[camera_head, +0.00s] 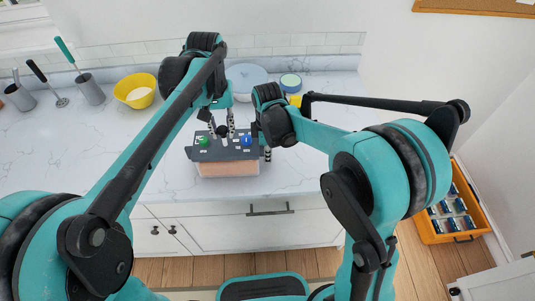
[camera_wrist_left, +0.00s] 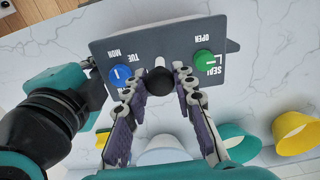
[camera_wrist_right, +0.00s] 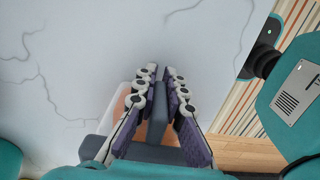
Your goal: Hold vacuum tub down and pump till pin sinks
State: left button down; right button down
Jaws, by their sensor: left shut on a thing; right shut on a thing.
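The vacuum tub (camera_head: 228,170) stands on the counter, with pinkish-orange contents and a dark grey lid (camera_head: 226,154). The lid carries a green dial (camera_wrist_left: 203,60), a blue dial (camera_wrist_left: 120,73) and a black ball-shaped pump knob (camera_wrist_left: 160,82) between them. My left gripper (camera_wrist_left: 154,76) is shut on the pump knob from above. My right gripper (camera_wrist_right: 160,72) is shut on the dark grey end (camera_wrist_right: 157,112) of the lid, at the tub's right side in the head view. I cannot make out the pin.
A yellow bowl (camera_head: 137,92), grey holders with utensils (camera_head: 90,90) and a round pale-lidded container (camera_head: 246,78) stand behind and left on the counter. An orange crate (camera_head: 440,228) is on the floor at right. The counter's front left is clear.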

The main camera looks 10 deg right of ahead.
aim_at(224, 136)
pick_arm(q)
jog(key=shift+f, duration=1.8)
jog(key=c, duration=1.1)
grip_release()
jog(key=shift+r, duration=0.1)
jog(key=shift+r, duration=3.5)
